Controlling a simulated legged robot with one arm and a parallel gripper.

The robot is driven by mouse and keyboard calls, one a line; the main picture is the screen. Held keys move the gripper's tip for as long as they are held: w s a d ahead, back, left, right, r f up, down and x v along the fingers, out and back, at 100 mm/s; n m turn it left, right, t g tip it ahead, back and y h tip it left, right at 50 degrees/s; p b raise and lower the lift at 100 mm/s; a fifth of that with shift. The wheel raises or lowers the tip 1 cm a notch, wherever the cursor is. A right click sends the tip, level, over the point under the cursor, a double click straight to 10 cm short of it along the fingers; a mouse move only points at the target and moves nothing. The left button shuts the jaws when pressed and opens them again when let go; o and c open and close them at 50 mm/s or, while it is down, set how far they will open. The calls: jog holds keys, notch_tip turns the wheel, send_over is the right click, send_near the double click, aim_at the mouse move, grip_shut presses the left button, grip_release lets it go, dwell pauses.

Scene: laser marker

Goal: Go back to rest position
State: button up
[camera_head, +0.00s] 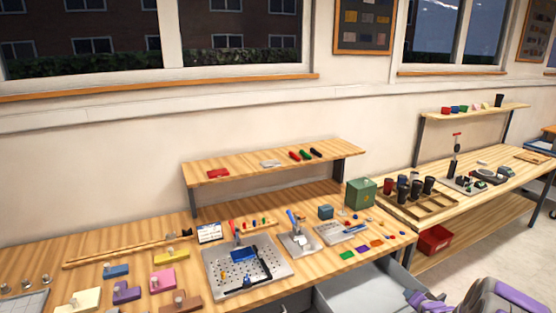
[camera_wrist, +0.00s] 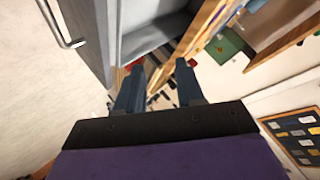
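My gripper (camera_wrist: 160,76) shows in the wrist view with its two grey-blue fingers spread apart. I see nothing held between them. Behind the fingers are the black plate and purple body of my wrist. In the head view, purple parts of my arm show at the bottom right, in front of the workbench (camera_head: 200,288), and its fingers cannot be made out there. The wrist view is strongly tilted and looks past the fingers toward a grey cabinet (camera_wrist: 88,32) with a metal handle.
A grey drawer (camera_head: 375,293) stands open under the workbench, close to my arm. The bench carries a metal fixture plate (camera_head: 275,283), a green box (camera_head: 361,194) and small parts. A second table (camera_head: 500,180) stands right, with a red bin (camera_head: 434,240) below. Floor at right is clear.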

jog(key=s+a+r+n+g, duration=0.55)
jog(key=s+a+r, duration=0.75)
jog(key=a+r, duration=0.4)
jog(key=s+a+r+n+g, duration=0.1)
jog(key=s+a, duration=0.4)
jog(key=s, duration=0.6)
jog(key=s+a+r+n+g+y, duration=0.1)
jog(key=s+a+r+n+g, duration=0.1)
jog(key=s+a, duration=0.4)
jog(key=s+a+r+n+g, duration=0.1)
jog(key=s+a+r+g, duration=0.2)
jog(key=s, duration=1.3)
jog(key=a+g, duration=0.1)
jog(key=a, duration=0.1)
jog(key=shift+s+a+y, duration=0.25)
jog(key=shift+a+y, duration=0.05)
